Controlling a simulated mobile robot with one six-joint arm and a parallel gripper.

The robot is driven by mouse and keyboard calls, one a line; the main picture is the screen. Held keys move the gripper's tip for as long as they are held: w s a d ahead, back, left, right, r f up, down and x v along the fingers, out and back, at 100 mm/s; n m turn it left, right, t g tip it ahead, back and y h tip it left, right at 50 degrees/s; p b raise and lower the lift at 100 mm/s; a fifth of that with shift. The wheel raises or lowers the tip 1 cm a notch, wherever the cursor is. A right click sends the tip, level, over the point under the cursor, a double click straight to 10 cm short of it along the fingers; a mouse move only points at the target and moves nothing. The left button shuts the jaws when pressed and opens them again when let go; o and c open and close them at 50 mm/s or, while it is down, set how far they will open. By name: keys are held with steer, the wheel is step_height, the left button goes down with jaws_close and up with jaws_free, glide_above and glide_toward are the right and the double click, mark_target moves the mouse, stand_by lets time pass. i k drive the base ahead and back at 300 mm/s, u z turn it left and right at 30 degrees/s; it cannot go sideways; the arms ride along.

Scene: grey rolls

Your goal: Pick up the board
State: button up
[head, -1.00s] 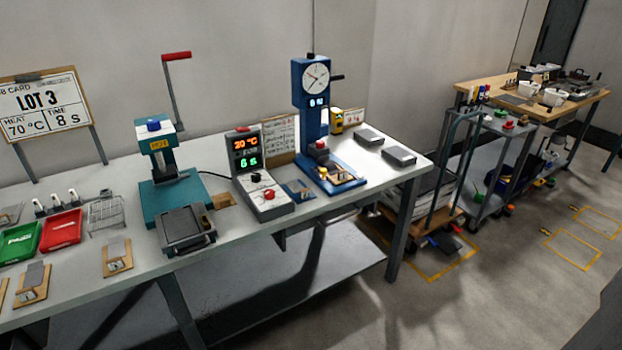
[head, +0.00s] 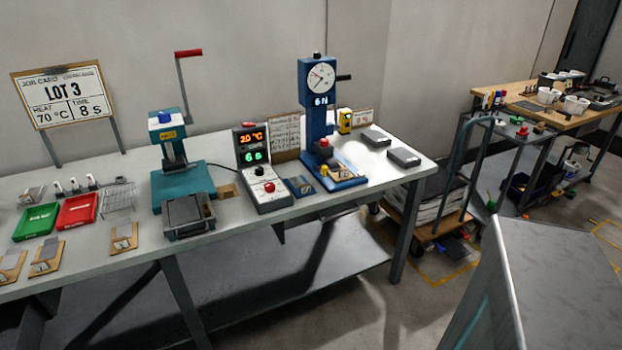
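Several small wooden boards lie along the front left of the long grey bench. One (head: 124,245) lies left of the teal press, another (head: 46,264) farther left, and a third (head: 10,274) at the left edge of the view. Each has a small grey piece on it. Which of them the task means, I cannot tell. My gripper is not in view.
On the bench (head: 95,275) are a green tray (head: 36,222), a red tray (head: 77,211), a wire rack (head: 118,197), a teal press (head: 180,185), a control box (head: 262,185) and a blue gauge stand (head: 318,120). Carts stand beyond its right end.

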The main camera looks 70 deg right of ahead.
mark_target(337, 172)
steer(key=u, duration=0.85)
steer(key=k, duration=2.15)
steer(key=z, duration=0.65)
